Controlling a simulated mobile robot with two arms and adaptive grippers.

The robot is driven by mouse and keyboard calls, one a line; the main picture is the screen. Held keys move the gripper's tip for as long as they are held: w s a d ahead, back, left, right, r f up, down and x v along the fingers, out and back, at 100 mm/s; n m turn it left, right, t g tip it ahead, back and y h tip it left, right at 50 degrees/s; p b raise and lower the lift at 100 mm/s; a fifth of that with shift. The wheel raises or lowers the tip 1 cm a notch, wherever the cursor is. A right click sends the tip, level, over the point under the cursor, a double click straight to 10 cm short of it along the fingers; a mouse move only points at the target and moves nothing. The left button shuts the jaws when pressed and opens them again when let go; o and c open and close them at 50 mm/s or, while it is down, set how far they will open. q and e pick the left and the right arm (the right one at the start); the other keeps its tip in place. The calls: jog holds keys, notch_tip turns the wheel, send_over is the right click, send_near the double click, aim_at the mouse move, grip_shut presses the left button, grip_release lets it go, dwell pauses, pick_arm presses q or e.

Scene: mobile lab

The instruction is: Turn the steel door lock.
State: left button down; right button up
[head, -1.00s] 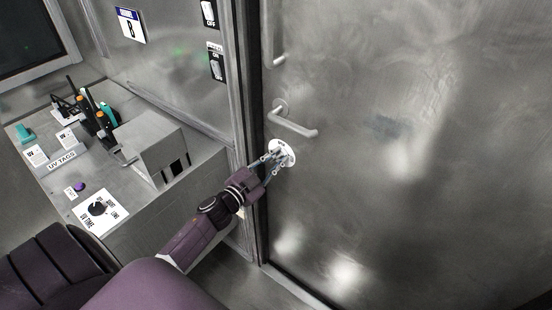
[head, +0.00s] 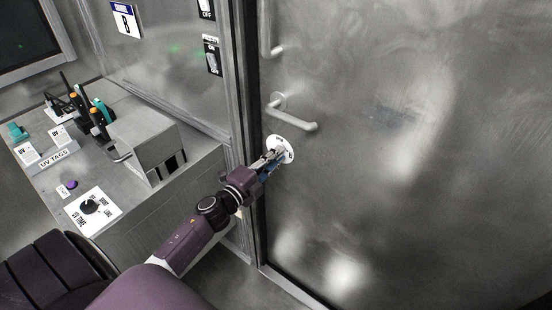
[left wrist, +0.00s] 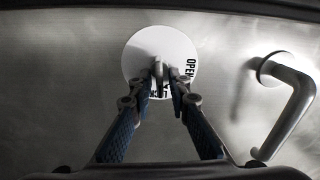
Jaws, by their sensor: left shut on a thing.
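The steel door (head: 400,150) fills the right of the head view and looks closed. Its lock is a round white plate (head: 283,142) below the lever handle; the plate also shows in the left wrist view (left wrist: 185,48), with the word OPEN on its right side. A small grey lock knob (left wrist: 158,70) stands out from the plate's middle. My left gripper (head: 277,155) is at the plate, its fingers (left wrist: 160,90) shut on the knob. The fingers hide part of the plate's lower lettering. My right gripper is not in view.
The lever handle (head: 292,115) sticks out just above the lock; in the left wrist view it is at the right (left wrist: 285,105). A metal bench (head: 130,205) with a grey box (head: 145,143), a UV time dial (head: 91,207) and several tools stands at the left.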

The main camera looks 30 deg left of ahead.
pick_arm(q)
jog(key=shift+d+f+m, duration=0.1)
jog(key=shift+f+m, duration=0.05)
jog(key=shift+m, duration=0.35)
jog(key=c, duration=2.1)
grip_release()
jog(key=s, duration=0.8)
jog(key=s+a, duration=0.1)
jog(key=s, duration=0.3)
